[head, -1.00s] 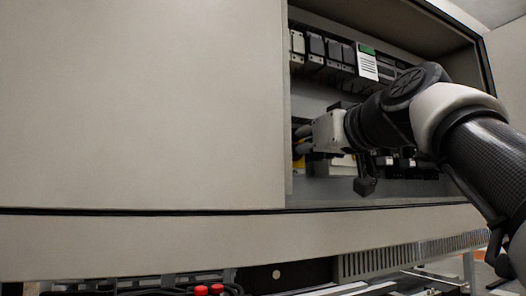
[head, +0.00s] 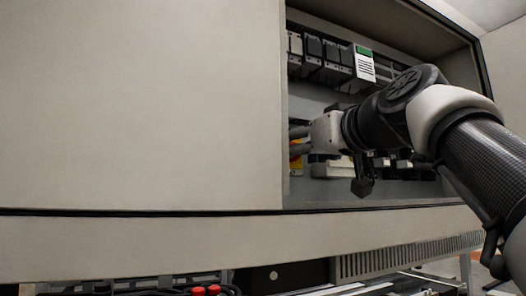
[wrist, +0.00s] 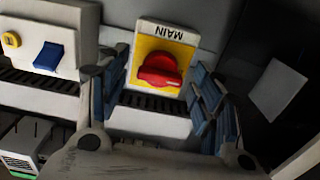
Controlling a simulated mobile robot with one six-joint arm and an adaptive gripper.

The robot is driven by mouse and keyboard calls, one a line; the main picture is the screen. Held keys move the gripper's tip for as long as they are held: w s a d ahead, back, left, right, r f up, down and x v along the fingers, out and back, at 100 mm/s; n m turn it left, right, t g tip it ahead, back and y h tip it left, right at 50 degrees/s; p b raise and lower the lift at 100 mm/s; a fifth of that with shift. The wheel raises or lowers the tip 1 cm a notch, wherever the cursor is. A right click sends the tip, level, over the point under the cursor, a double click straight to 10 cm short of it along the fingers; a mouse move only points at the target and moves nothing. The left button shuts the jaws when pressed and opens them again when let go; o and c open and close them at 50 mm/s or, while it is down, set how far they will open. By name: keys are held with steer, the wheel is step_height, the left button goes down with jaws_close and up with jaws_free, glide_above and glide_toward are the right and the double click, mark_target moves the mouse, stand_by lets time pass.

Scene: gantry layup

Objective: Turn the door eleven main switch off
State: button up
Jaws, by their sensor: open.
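The main switch (wrist: 160,70) is a red rotary knob on a yellow plate with a white label reading MAIN, upside down in the wrist view. In the head view only a bit of its yellow plate (head: 296,156) shows, beside my gripper and the cabinet's front panel. My gripper (wrist: 163,92) is open, with its blue-padded fingers either side of the knob in the wrist view and no contact visible. In the head view my gripper (head: 303,142) is inside the cabinet opening, its fingers partly hidden by the panel edge. No door number is legible.
A grey box with a blue rocker (wrist: 48,57) and a yellow button sits beside the switch. Dark modules and a green-topped label (head: 364,64) line the cabinet's upper row. The large front panel (head: 140,105) borders the opening on the left.

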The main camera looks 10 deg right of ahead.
steer(key=shift+s, duration=0.1)
steer(key=v, duration=0.7)
steer(key=shift+s+d, duration=0.1)
